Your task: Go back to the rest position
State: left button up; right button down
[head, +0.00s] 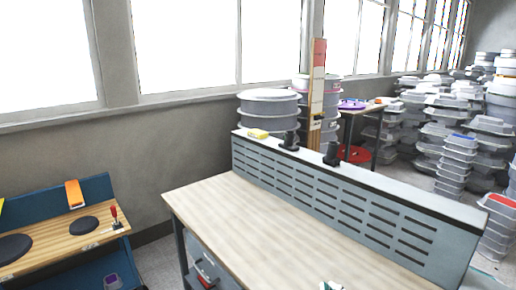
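Neither of my grippers shows in the head view, and no part of my arms can be made out for sure. The workbench (255,225) in front has a light wooden top, mostly bare. A small white and green thing (330,285) is cut off by the bottom edge; I cannot tell what it is.
A grey slotted panel (340,200) runs along the bench's back, with two black items and a yellow item (258,133) on top. A lower blue-backed bench (60,243) stands at left. Stacked moulds (460,150) fill the right; floor shows between the benches.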

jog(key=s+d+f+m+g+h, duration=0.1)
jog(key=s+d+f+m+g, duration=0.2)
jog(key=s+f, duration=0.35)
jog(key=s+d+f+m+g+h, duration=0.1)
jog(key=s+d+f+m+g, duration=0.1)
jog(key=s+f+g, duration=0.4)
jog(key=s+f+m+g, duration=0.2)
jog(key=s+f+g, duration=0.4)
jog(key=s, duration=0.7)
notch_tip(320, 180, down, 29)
jog(key=b, duration=0.3)
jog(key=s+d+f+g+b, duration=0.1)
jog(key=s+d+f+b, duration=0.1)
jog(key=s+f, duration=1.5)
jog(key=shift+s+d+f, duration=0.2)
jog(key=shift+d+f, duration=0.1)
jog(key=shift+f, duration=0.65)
